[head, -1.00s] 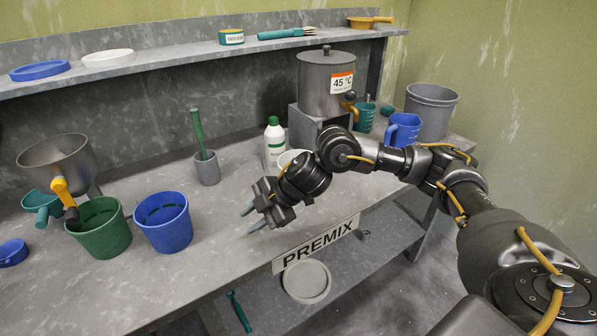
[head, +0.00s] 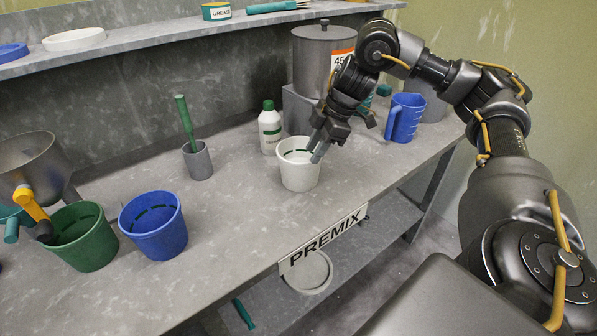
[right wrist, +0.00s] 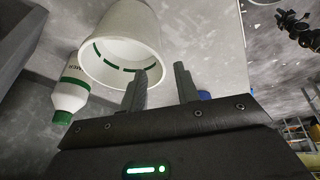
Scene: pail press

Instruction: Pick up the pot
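The grey lidded pot (head: 312,65) stands on a grey block at the back of the bench, partly hidden by my right arm. A white pail (head: 297,172) stands upright on the bench in front of it, with green marks inside. My right gripper (head: 318,146) is at the right side of the white pail's rim. In the right wrist view its two fingers (right wrist: 160,86) are apart, with nothing between them. One finger overlaps the edge of the white pail (right wrist: 125,45); I cannot tell whether it touches. My left gripper is not in view.
A white bottle (head: 270,130) with a green cap stands just left of the white pail. A blue jug (head: 405,118) is to the right. Blue (head: 154,228) and green (head: 85,240) pails and a grey cup (head: 198,161) stand left. The front middle bench is clear.

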